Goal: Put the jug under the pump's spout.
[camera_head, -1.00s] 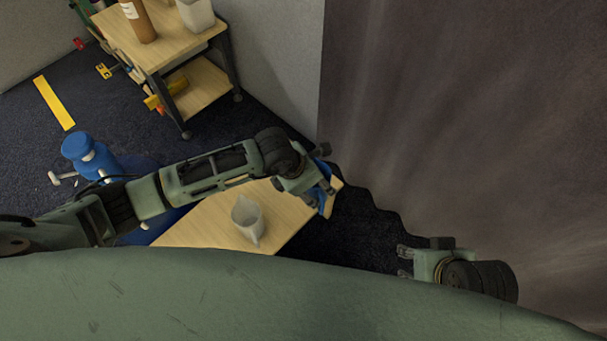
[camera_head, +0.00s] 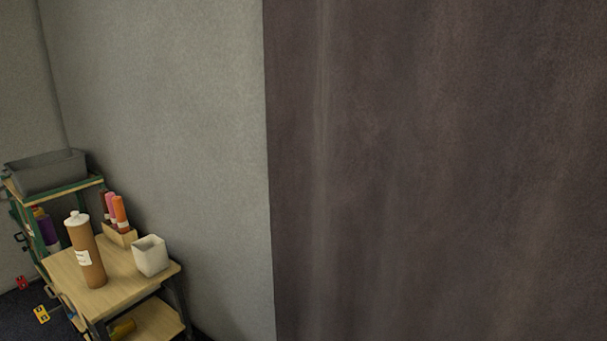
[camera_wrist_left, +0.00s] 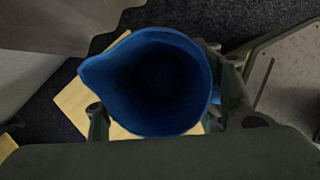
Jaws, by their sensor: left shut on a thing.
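The blue jug (camera_wrist_left: 150,85) fills the middle of the left wrist view. I look down into its open mouth; its pouring lip points left. My left gripper (camera_wrist_left: 165,108) is shut on it, with a finger at each side of the jug. The jug's base is hidden beneath it, so I cannot tell from this view how far it is above the surface. The pump is in neither current view. My right gripper is not in view.
The head view shows a wooden cart (camera_head: 123,289) with a brown bottle (camera_head: 87,255) and a white container (camera_head: 150,256). A grey bin (camera_head: 47,172) stands behind on a green-edged shelf. A dark curtain (camera_head: 430,170) fills the right. Pale wood (camera_wrist_left: 75,103) lies below the jug.

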